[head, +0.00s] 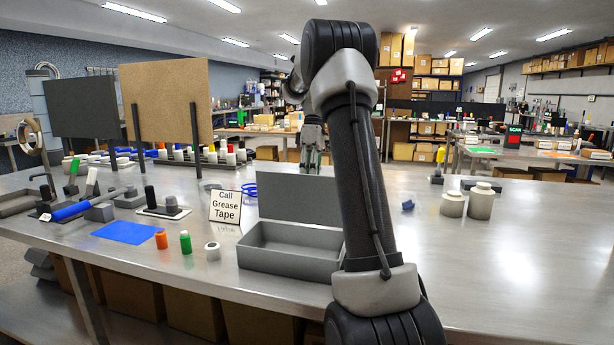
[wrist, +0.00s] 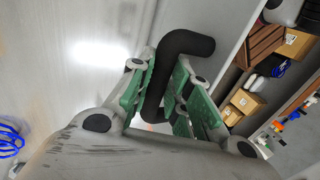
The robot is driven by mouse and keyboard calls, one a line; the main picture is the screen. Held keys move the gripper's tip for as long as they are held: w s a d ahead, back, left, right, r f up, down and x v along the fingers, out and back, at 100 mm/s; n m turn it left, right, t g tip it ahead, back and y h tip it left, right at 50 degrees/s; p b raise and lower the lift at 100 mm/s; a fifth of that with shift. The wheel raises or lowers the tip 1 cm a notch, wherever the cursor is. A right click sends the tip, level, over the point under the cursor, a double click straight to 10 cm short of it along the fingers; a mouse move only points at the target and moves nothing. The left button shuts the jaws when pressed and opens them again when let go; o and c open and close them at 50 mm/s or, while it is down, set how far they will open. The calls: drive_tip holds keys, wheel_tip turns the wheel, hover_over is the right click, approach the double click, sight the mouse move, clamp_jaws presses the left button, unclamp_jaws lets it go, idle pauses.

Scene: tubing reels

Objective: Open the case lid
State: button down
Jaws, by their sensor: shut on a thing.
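The grey case (head: 290,262) stands on the metal bench in the head view, with its tray open and looking empty. Its flat grey lid (head: 298,205) stands about upright along the back edge. My gripper (head: 312,150) is just above and behind the lid's top edge, partly beside my arm. In the wrist view, the green-padded fingers of my gripper (wrist: 163,95) are shut on a black bent bar (wrist: 186,44). I cannot tell where the bar joins the lid. My arm hides the case's right end.
A "Call Grease Tape" sign (head: 225,206) stands left of the case. A white roll (head: 212,251), a green spool (head: 185,242) and an orange spool (head: 161,239) stand at the front left. Pale jars (head: 481,201) stand at the right. Bench right of my arm is mostly clear.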

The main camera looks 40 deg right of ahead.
drive_tip(key=shift+w+d+f+g+y, duration=0.4)
drive_tip(key=shift+w+d+f+y, duration=0.1)
drive_tip(key=shift+d, duration=0.15)
drive_tip(key=shift+r, duration=0.1)
drive_tip(key=c, duration=1.3)
unclamp_jaws()
drive_tip(key=shift+r, duration=0.1)
